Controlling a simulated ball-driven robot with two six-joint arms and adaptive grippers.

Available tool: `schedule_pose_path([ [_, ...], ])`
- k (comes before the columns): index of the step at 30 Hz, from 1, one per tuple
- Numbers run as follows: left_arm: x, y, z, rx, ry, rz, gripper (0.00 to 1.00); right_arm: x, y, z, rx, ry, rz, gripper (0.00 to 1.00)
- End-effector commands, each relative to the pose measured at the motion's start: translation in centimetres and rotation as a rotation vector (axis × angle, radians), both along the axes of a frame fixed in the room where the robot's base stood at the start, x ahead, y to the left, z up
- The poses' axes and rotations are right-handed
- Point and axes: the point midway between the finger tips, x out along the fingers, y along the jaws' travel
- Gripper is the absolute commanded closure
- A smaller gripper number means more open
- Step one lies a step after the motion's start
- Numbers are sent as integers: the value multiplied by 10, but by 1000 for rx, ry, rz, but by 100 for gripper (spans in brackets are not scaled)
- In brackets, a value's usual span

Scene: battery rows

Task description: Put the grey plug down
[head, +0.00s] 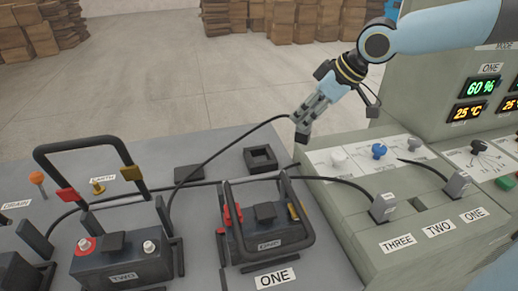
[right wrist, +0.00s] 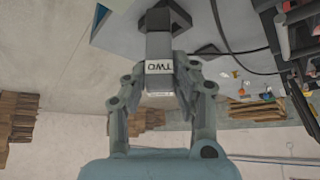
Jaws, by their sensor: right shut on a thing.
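My right gripper (head: 306,118) is shut on the grey plug (head: 301,137), near the right edge of the dark table. In the right wrist view, the grey plug (right wrist: 158,46) sits between the fingers of the gripper (right wrist: 157,88), with its TWO label towards the camera. A black cable (head: 235,140) runs from the plug down to the left, towards battery TWO (head: 122,262). A black square holder (head: 260,160) stands on the table, left of the plug and apart from it. Whether the plug touches the table is hard to tell. My left gripper is not in view.
Battery ONE (head: 266,228) stands under a raised-bar handle in front. The green console (head: 345,225) at right has plugs in slots THREE (head: 383,208) and ONE (head: 458,185); the slot between them is empty. A flat dark pad (head: 188,175) lies left of the holder.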

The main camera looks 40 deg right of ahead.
Motion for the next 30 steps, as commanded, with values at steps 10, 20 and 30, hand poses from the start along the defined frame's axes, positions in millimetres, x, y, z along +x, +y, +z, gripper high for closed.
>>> schedule_pose_path([
  [10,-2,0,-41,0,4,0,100,36,10,-25,13,-12,-16,100],
  [20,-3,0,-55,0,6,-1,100,88,36,-55,11,-5,-10,100],
  [30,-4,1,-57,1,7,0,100,106,44,-78,3,1,-8,100],
])
